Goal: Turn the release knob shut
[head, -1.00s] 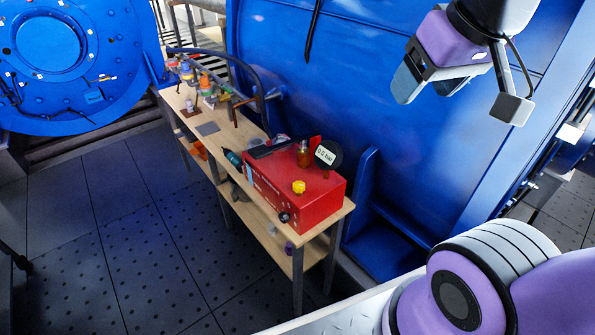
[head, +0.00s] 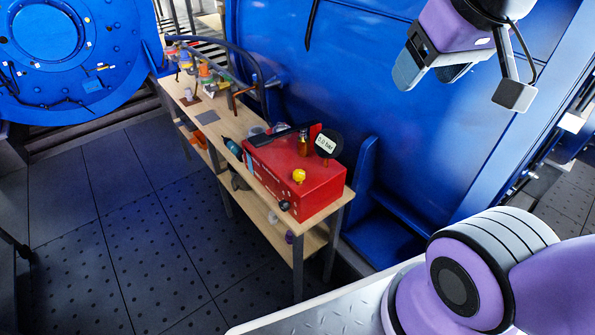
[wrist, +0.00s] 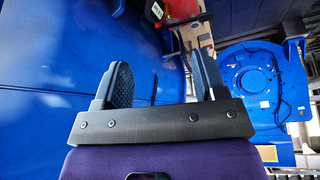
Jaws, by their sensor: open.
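A red pump box (head: 297,172) stands on the near end of a narrow wooden bench. A yellow knob (head: 299,176) sits on its top front edge, and a black knob (head: 284,206) is low on its near corner. I cannot tell which one is the release knob. A gauge reading 0.0 bar (head: 326,143) stands at its back. My gripper (head: 428,72) is open and empty, high to the right of the box and well apart from it. In the wrist view my two fingers (wrist: 160,84) are spread, and a small part of the red box (wrist: 154,11) shows at the top edge.
The wooden bench (head: 262,200) also carries small coloured fittings (head: 200,68) at its far end and a teal tool (head: 233,148) beside the box. A big blue housing wall (head: 370,60) rises behind the bench. The dark floor (head: 120,240) at left is clear.

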